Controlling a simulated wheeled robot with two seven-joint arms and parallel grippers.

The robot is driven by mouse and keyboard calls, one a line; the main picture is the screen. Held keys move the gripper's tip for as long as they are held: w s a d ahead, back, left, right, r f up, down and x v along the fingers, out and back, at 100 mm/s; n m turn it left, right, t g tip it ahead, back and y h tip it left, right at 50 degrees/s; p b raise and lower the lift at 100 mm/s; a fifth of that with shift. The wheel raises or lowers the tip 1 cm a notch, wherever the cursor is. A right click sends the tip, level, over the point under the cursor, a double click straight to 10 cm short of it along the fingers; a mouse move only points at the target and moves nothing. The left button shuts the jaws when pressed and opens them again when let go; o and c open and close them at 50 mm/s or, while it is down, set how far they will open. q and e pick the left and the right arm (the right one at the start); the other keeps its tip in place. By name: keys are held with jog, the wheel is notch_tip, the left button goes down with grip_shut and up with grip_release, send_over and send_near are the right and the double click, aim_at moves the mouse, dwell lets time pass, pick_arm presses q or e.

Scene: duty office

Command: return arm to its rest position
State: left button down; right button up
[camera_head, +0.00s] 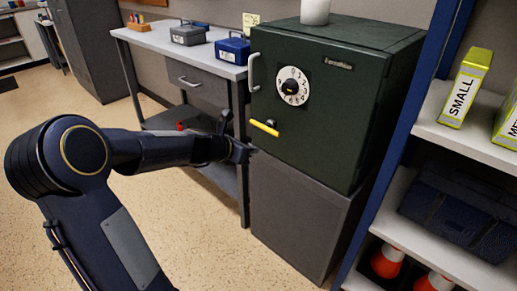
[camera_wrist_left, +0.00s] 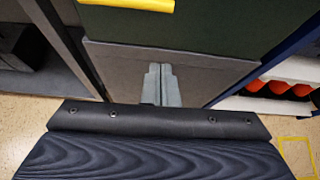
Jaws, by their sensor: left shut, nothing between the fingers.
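My left arm reaches in from the left in the head view. Its gripper (camera_head: 245,151) is in front of the left edge of the dark green safe (camera_head: 340,100), near the safe's lower left corner. The yellow handle (camera_head: 265,128) of the safe is just above and to the right of the gripper. In the left wrist view, the two grey fingers of the left gripper (camera_wrist_left: 158,84) are together with nothing between them. They show against the grey stand (camera_wrist_left: 205,73) under the safe, below the yellow handle (camera_wrist_left: 130,4). My right gripper is not in view.
A grey workbench (camera_head: 165,42) with a grey box (camera_head: 187,34) and a blue box (camera_head: 232,49) stands left of the safe. A shelf unit (camera_head: 465,138) with a box marked SMALL (camera_head: 466,88) and orange cones (camera_head: 387,262) stands at right. Open floor (camera_head: 195,225) lies below the arm.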

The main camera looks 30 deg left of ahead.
pick_arm(q)
jog(key=shift+s+r, duration=0.1)
jog(key=shift+s, duration=0.15)
dwell(0.4)
jog(key=s+d+r+m+g+h, duration=0.2)
jog(key=s+d+r+m+g, duration=0.15)
jog(key=s+d+m, duration=0.85)
jog(key=s+d+f+m+g, duration=0.1)
jog(key=s+d+f+m, duration=0.15)
jog(key=s+m, duration=0.7)
jog(key=s+d+f+m+g, duration=0.1)
jog(key=s+d+f+m, duration=0.15)
jog(key=s+m, duration=0.65)
notch_tip(320, 180, up, 24)
jog(key=m+p, duration=0.2)
jog(key=p, duration=2.2)
jog(key=shift+w+r+y, duration=0.2)
jog(key=shift+w+y, duration=0.2)
jog(key=shift+w, duration=0.05)
